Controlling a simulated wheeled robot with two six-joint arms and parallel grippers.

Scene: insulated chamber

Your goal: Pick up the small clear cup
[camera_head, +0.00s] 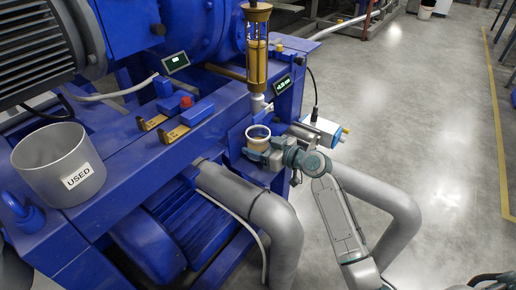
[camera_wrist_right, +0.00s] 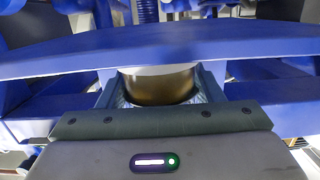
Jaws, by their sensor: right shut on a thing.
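The small cup (camera_head: 258,133) has a pale rim and a yellowish-brown inside. It stands upright below the lower end of a brass-framed sight glass (camera_head: 257,55). My right gripper (camera_head: 258,153) reaches it from the lower right and is shut on it. In the right wrist view the cup (camera_wrist_right: 158,86) sits between the two fingers, its lower part hidden by the gripper body. I cannot tell whether its base touches the blue ledge. My left gripper is not in view.
A grey bin labelled USED (camera_head: 57,163) stands on the blue machine frame (camera_head: 120,175) at left. A white-and-blue box (camera_head: 325,130) is to the right of the cup. Open grey floor (camera_head: 430,120) lies at right.

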